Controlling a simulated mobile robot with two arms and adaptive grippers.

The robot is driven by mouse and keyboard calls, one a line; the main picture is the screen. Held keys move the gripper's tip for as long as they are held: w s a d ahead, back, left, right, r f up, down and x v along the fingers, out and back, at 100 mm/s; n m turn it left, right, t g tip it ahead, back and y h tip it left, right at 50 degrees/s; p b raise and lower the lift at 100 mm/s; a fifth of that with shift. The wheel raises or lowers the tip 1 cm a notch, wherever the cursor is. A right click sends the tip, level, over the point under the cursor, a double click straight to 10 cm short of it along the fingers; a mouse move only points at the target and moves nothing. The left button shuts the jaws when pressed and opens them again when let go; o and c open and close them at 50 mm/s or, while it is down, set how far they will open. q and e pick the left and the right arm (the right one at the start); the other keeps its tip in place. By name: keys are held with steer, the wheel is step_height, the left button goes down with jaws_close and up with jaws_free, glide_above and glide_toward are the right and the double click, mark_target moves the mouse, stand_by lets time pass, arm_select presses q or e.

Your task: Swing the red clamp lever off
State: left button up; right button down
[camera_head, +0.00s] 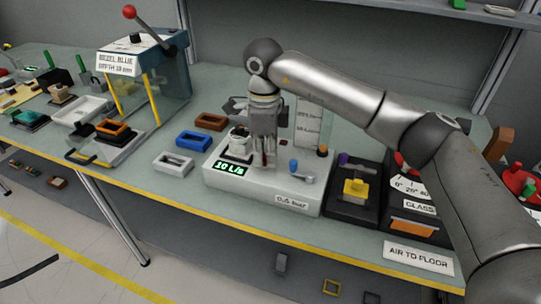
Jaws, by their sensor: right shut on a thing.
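The white module (222,178) with a green "10 L/s" display and a "0.5 bar" label sits on the bench. My right gripper (264,158) points straight down over it, its fingers closed. A small dark red bit shows between the fingertips, which looks like the red clamp lever; the fingers hide most of it. A round white and dark fitting (239,143) stands just left of the fingers. A blue-topped knob (294,165) and a grey lever (304,177) are to the right on the module. My left gripper is not in view.
A press with a red ball handle (129,12) stands at the back left. Blue (193,140), brown (210,121) and white (173,163) frames lie left of the module. A black unit with a yellow block (355,189) stands close on its right. The yellow bench edge runs along the front.

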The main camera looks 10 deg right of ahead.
steer(key=shift+w+a+m+b, duration=0.15)
steer(key=shift+a+m, duration=0.1)
steer(key=shift+m, duration=0.5)
steer(key=shift+w+a+m+b, duration=0.15)
steer(key=shift+a+m, duration=0.1)
steer(key=shift+m, duration=0.5)
steer(key=c, duration=1.4)
jaws_free()
steer(key=shift+a, duration=0.1)
steer(key=shift+r, duration=0.1)
step_height(320, 180, up, 12)
steer(key=shift+f, duration=0.1)
